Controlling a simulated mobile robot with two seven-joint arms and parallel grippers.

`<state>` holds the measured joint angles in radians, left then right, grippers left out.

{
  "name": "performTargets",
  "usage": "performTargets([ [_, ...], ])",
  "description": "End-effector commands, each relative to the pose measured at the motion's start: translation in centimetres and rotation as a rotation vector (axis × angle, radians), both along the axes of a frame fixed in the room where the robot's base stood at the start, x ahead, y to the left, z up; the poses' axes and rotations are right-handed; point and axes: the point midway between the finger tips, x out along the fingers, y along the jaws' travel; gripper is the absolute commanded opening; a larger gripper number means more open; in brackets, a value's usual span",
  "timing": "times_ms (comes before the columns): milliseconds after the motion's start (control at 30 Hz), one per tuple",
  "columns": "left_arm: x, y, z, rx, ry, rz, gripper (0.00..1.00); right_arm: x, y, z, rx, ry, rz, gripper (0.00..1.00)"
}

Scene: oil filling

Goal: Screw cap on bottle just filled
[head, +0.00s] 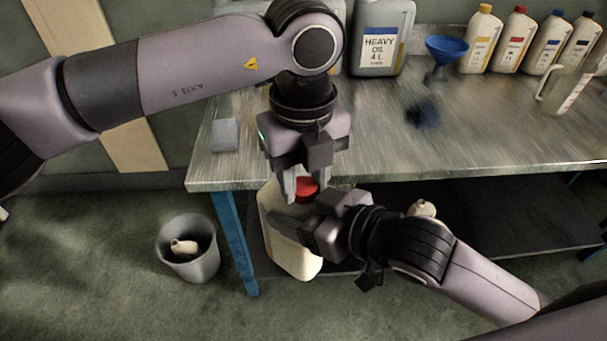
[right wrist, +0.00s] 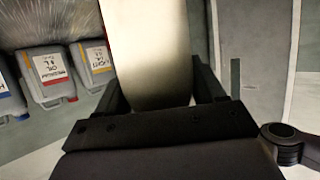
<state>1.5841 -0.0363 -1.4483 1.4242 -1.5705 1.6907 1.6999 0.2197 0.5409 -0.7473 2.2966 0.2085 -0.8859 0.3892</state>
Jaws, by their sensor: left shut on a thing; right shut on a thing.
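A cream bottle (head: 295,255) hangs upright, slightly tilted, in front of the table's left front edge. My right gripper (head: 290,222) is shut around its body. The right wrist view shows the pale bottle body (right wrist: 150,50) between the two dark fingers of that gripper (right wrist: 160,95). A red cap (head: 306,188) is at the bottle's top. My left gripper (head: 302,182) points down from above and is shut on the red cap. The fingers partly hide the cap and the neck, so I cannot tell how far it is seated.
A metal table (head: 360,150) has a blue funnel (head: 446,48), a heavy oil canister (head: 380,45), several capped bottles (head: 512,40) and a measuring jug (head: 562,90) at the back and right. A grey bin (head: 190,255) stands on the floor at left.

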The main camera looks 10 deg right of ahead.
Motion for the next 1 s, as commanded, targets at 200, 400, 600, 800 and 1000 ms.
performTargets([
  [200,0.0,0.0,0.0,-0.001,0.000,-0.127,0.01,0.0,0.0,0.1,0.002,-0.002,0.001,0.00],
  [400,0.0,0.0,0.0,-0.001,0.000,-0.131,0.01,0.0,0.0,0.1,0.002,-0.002,0.001,0.00],
  [600,0.0,0.0,0.0,-0.001,0.000,-0.129,0.63,0.0,0.0,0.1,0.002,-0.002,0.001,0.00],
  [800,0.0,0.0,0.0,-0.002,-0.001,-0.129,0.63,0.0,0.0,0.1,0.002,-0.002,0.001,0.00],
  [1000,0.0,-0.1,1.4,-0.003,-0.002,-0.129,0.63,0.0,0.0,0.1,0.002,-0.002,0.001,0.00],
])
